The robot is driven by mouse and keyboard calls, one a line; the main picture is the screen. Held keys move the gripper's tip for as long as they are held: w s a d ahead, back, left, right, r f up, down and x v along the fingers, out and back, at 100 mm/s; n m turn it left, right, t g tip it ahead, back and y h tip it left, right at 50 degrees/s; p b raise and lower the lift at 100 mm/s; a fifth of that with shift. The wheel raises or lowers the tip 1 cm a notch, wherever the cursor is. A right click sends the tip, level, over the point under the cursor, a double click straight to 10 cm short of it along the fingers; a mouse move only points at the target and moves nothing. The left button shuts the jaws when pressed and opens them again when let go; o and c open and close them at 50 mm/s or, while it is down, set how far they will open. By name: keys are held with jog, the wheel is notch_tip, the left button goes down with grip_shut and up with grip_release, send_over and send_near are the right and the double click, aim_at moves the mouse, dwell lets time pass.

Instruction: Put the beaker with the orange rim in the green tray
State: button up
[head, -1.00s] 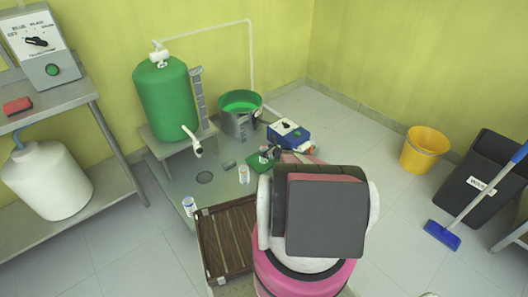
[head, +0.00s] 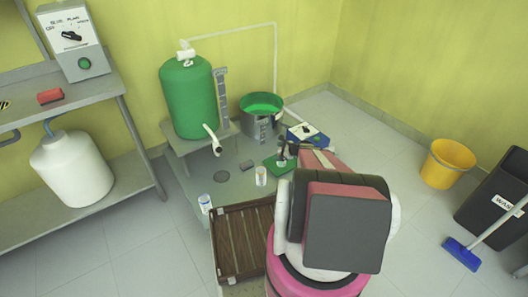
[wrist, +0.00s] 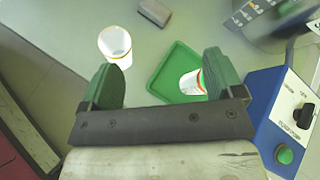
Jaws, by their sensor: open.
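The green tray (head: 271,167) lies flat on the grey platform, and it also shows in the wrist view (wrist: 163,92). A white beaker (wrist: 191,83) with a red-orange edge is on the tray, close to my right finger and partly hidden by it. My gripper (wrist: 163,80) is open, with its green fingers spread above the tray's near side; it also shows in the head view (head: 288,150). Another white beaker (wrist: 115,46) with a yellow-orange band stands off the tray to the left; it also shows in the head view (head: 261,176).
A third white container (head: 205,203) stands near the platform's front left. A blue control box (wrist: 275,110) is close on the tray's right. A steel pot (head: 261,118) stands behind, with a grey block (head: 246,165) left of the tray. A wooden grate (head: 243,240) lies in front.

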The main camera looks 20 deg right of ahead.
jog(key=s+a+r+n+g+h, duration=0.2)
jog(key=s+a+r+n+g, duration=0.4)
jog(key=s+a+r+n, duration=0.75)
jog(key=s+a+r+n+g+h, duration=0.1)
jog(key=s+r+n+h, duration=0.2)
jog(key=s+r+n, duration=0.1)
jog(key=s+a+r+n+g+h, duration=0.1)
jog(key=s+a+r+n+h, duration=0.1)
jog(key=r, duration=0.5)
jog(key=s+n+h, duration=0.1)
jog(key=s+n, duration=0.1)
jog(key=s, duration=0.1)
jog(key=shift+a+r, duration=0.25)
jog(key=shift+r, duration=0.05)
